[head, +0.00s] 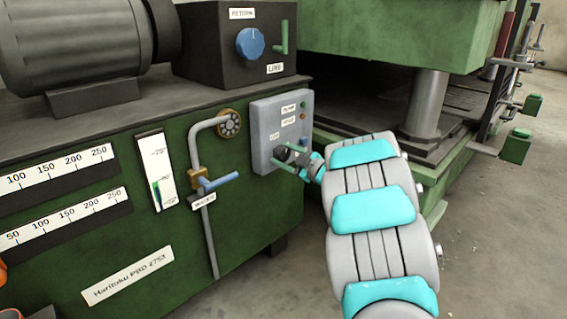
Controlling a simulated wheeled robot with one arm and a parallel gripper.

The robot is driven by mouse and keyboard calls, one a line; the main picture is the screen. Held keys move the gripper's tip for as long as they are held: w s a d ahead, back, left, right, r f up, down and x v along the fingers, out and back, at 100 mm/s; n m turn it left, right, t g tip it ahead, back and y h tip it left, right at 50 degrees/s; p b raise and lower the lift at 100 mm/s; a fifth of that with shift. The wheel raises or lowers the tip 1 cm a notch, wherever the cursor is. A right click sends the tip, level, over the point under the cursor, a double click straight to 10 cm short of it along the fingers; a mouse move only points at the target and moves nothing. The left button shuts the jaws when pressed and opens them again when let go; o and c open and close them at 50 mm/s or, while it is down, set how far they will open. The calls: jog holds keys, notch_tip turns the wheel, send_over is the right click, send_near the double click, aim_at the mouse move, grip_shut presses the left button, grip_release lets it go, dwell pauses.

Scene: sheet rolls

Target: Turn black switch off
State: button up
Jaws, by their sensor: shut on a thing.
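A grey control box (262,133) is mounted on the right end of the green machine's front. It has small labels and small indicator lamps on its upper right. The black switch (282,153) is low on the box's face, partly hidden by my gripper. My gripper (286,158), with green fingers, is at the lower part of the box and is shut on the black switch. My arm reaches it from the lower right. The exact angle of the switch is too small to tell.
A pipe with a blue-handled valve (220,182) stands left of the box. A black box with a blue knob (250,43) and a green lever (281,38) sits above. A green press with a grey column (427,105) is at the right. The floor (490,250) at the right is clear.

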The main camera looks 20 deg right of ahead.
jog(key=shift+n+b, duration=0.8)
jog(key=shift+n, duration=0.2)
jog(key=o, duration=1.4)
jog(key=p+v, duration=0.1)
jog(key=v, duration=0.6)
jog(key=shift+s+d, duration=0.15)
jog(key=shift+s, duration=0.2)
